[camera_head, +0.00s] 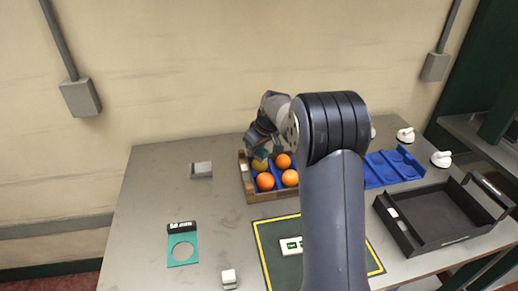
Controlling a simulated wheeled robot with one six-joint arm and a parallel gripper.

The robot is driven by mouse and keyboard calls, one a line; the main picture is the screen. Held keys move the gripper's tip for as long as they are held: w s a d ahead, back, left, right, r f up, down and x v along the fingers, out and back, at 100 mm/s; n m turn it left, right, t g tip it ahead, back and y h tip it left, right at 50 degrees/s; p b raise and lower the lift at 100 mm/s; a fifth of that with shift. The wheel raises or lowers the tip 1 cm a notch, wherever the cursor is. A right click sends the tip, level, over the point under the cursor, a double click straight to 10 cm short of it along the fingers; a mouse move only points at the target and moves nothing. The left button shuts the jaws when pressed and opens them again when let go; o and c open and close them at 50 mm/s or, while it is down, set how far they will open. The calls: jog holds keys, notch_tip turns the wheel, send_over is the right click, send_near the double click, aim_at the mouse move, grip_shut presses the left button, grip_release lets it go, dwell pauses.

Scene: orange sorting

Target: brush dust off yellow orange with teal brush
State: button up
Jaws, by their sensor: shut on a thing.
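My gripper (259,144) reaches down over the left back part of a wooden crate (258,197) with a blue inside. It is shut on what seems to be the teal brush, of which only a small greenish patch shows below the jaws. The yellow orange (260,165) lies in the crate directly under the gripper and is partly hidden by it. I cannot tell whether the brush touches it. Deeper orange fruits (265,182) lie beside it in the crate.
A blue tray (405,169) with empty round hollows stands right of the crate, partly behind my arm. A black tray (390,220) lies at the right. A teal plate with a round mark (182,258) and a yellow-edged dark mat (268,253) lie in front. The left table is mostly clear.

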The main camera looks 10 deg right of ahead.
jog(key=shift+s+d+b, duration=0.35)
jog(key=shift+s+b, duration=0.05)
jog(key=shift+s, duration=0.25)
jog(key=shift+s+d+b, duration=0.35)
jog(key=shift+s, duration=0.25)
jog(key=shift+w+a+p, duration=0.35)
jog(key=shift+w, duration=0.3)
jog(key=shift+w+a+p, duration=0.3)
jog(key=shift+w+a, duration=0.05)
jog(key=shift+w, duration=0.25)
jog(key=shift+s+d+f, duration=0.15)
jog(key=shift+s, duration=0.15)
jog(key=shift+s+d+b, duration=0.3)
jog(key=shift+s+b, duration=0.1)
jog(key=shift+s, duration=0.1)
jog(key=shift+s+d+b, duration=0.25)
jog(key=shift+s+b, duration=0.1)
jog(key=shift+s, duration=0.1)
jog(key=shift+w+a+p, duration=0.35)
jog(key=shift+w+p, duration=0.05)
jog(key=shift+w, duration=0.25)
jog(key=shift+w+a+p, duration=0.35)
jog(key=shift+w, duration=0.25)
jog(key=shift+s+d+b, duration=0.35)
jog(key=shift+s+b, duration=0.15)
jog(key=shift+s, duration=0.15)
